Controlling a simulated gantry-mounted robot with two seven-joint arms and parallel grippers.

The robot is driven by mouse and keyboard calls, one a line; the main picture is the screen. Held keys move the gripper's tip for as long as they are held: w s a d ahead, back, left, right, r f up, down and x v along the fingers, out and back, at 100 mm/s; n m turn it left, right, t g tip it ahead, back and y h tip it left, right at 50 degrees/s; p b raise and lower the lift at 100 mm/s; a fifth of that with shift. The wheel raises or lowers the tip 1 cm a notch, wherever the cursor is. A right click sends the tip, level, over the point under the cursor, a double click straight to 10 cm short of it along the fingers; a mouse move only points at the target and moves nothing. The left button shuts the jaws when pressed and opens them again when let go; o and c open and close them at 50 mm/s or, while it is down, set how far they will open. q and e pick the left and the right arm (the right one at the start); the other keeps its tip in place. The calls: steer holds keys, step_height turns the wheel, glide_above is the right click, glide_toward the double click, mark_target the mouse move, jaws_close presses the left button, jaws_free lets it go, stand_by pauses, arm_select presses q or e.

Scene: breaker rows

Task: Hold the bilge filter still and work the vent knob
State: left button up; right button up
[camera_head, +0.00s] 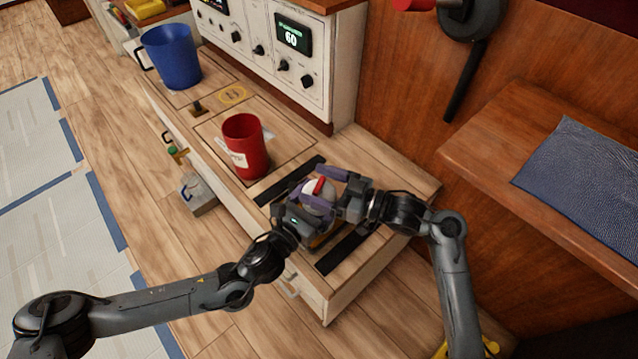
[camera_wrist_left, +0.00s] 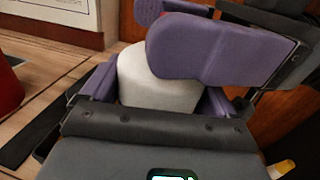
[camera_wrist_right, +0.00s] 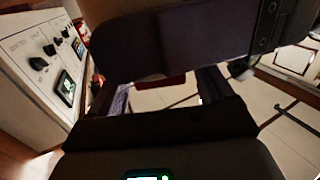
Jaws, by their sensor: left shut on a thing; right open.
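The bilge filter (camera_head: 308,189) is a whitish rounded body on the bench top, between two black strips. Its red vent knob (camera_head: 320,185) is on top. My left gripper (camera_head: 305,197) is shut on the filter body. In the left wrist view the pale filter body (camera_wrist_left: 145,82) shows between the purple fingers, partly hidden by the nearer one. My right gripper (camera_head: 330,182) is open at the knob, with its purple fingers close around it. I cannot tell whether they touch it. In the right wrist view only a sliver of red (camera_wrist_right: 168,81) shows under the dark finger.
A red cup (camera_head: 245,147) with a white label stands left of the filter, and a blue bucket (camera_head: 171,56) farther back. The control panel (camera_head: 283,55) with knobs rises behind. A wooden ledge with a dark blue mat (camera_head: 585,185) is at right.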

steer(key=v, duration=1.1)
steer(key=shift+s+d, duration=0.15)
steer(key=shift+d, duration=0.15)
arm_select(q)
steer(key=o, duration=1.3)
steer(key=shift+s, duration=0.1)
